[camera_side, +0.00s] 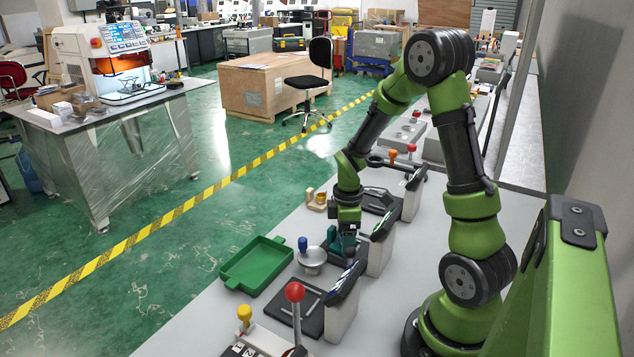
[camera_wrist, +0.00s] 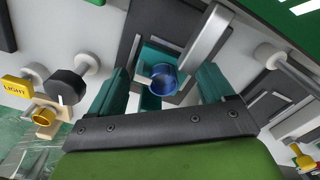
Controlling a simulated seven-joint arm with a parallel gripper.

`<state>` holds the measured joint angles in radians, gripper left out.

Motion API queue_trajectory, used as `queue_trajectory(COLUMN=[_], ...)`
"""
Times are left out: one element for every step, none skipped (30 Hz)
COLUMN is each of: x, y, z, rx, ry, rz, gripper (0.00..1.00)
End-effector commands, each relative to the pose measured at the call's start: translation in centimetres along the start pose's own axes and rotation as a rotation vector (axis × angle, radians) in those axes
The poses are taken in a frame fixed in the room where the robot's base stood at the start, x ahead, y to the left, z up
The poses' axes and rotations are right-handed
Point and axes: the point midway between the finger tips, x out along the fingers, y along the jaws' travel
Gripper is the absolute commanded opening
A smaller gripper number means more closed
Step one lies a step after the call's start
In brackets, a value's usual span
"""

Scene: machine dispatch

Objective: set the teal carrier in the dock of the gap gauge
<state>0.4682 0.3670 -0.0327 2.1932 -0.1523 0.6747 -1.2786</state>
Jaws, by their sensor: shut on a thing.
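My gripper (camera_side: 347,236) points down over the middle of the bench and is shut on the teal carrier (camera_side: 333,238). In the wrist view the carrier (camera_wrist: 150,56) shows between the jaws, with a blue round part (camera_wrist: 163,78) at its middle. The jaws and my wrist hide part of the carrier. A station with a tilted dark screen (camera_side: 383,222) stands just right of my gripper. I cannot read which station is the gap gauge, and its dock is not clearly visible. I cannot tell whether the carrier touches the surface below.
A green tray (camera_side: 257,265) lies to the left. A round grey stand with a blue knob (camera_side: 303,243) is close beside my gripper. A red-knobbed lever (camera_side: 295,292) and another screened station (camera_side: 343,290) stand nearer the camera. A yellow cup in a wooden holder (camera_side: 320,199) sits behind.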

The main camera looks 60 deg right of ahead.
Motion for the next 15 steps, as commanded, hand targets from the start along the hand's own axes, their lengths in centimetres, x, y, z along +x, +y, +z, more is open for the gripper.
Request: queue_trajectory(x=[-0.03,-0.01,0.08,0.18,0.28,0.28,0.26,0.26,0.25,0.25,0.24,0.24,0.24,0.24,0.21], y=[0.03,0.02,0.02,0.01,0.01,0.01,0.01,0.02,0.02,0.01,0.02,0.02,0.02,0.02,0.02], z=[-0.02,-0.01,-0.01,-0.01,0.0,-0.01,-0.01,-0.01,-0.01,-0.01,-0.01,-0.01,-0.01,-0.01,-0.01], rx=[0.0,0.0,0.0,0.0,0.0,0.0,0.0,0.0,0.0,0.0,0.0,0.0,0.0,-0.001,0.0], ry=[0.0,0.0,0.0,0.0,0.0,0.0,0.0,0.0,0.0,0.0,0.0,0.0,0.0,0.0,0.0], rz=[0.001,0.001,0.0,0.0,0.0,0.0,0.0,0.0,0.0,0.0,0.0,0.0,0.0,0.0,0.0], gripper=[0.47,0.47,0.47,0.47,0.47,0.86,0.91,0.95,1.0,1.0,1.0,1.0,1.0,1.0,1.0])
